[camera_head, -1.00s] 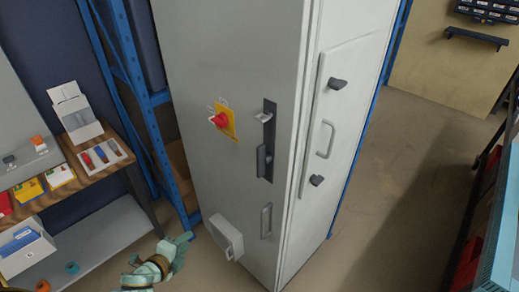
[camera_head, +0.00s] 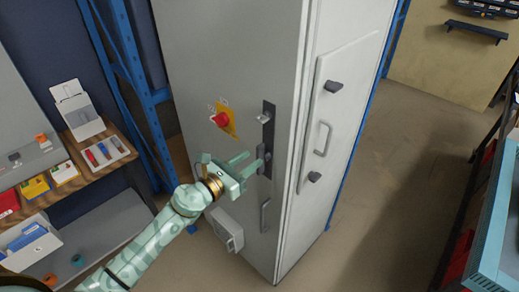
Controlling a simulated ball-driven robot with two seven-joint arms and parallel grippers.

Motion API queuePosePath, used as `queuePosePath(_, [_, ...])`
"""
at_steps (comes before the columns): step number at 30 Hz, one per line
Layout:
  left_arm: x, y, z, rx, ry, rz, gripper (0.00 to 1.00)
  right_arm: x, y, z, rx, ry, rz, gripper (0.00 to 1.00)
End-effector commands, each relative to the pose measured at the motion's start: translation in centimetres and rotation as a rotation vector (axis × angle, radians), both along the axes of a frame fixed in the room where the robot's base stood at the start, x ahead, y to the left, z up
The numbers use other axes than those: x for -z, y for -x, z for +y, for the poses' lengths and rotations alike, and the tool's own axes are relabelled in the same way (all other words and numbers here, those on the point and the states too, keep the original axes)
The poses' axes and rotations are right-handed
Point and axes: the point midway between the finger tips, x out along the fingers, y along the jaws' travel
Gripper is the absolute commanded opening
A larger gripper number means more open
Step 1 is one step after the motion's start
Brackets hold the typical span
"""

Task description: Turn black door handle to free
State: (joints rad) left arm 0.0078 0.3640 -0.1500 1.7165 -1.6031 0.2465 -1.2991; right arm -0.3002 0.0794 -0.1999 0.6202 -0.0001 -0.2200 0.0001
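The tall grey cabinet (camera_head: 232,75) stands in the middle. Its front carries a black door handle (camera_head: 268,130) on a narrow upright plate, with a small light-coloured piece near the top. My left gripper (camera_head: 257,160), pale green, reaches in from the lower left to the lower part of this handle. Its two fingers look spread apart, with tips close to the handle's lever. The fingers partly cover the lever, so I cannot tell whether they touch it. My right gripper is not in view.
A red knob on a yellow plate (camera_head: 223,119) sits left of the handle. A grey box (camera_head: 226,230) juts out low on the cabinet. A blue rack (camera_head: 135,80) and wooden shelf (camera_head: 110,158) stand left. Floor (camera_head: 400,160) is clear to the right.

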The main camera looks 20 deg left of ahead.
Motion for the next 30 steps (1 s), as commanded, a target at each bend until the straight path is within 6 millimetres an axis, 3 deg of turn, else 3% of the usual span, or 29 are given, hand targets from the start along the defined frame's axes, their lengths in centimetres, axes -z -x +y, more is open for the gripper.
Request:
queuePosePath(3, [-0.1,-2.2,-0.9,-0.001,0.004,-0.002,0.34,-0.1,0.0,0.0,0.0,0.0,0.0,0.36])
queuePosePath(7, [0.1,-3.7,-1.6,0.0,0.003,0.0,0.34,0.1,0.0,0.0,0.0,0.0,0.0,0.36])
queuePosePath(19, [0.1,-4.5,-1.9,0.0,0.002,0.001,0.34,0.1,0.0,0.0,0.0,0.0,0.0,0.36])
queuePosePath(23, [0.1,-4.5,-1.8,0.0,0.002,0.001,0.0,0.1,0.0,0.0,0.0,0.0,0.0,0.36])
queuePosePath(30, [0.1,-4.5,-1.8,-0.001,0.006,0.003,0.0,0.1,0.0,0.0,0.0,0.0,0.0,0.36])
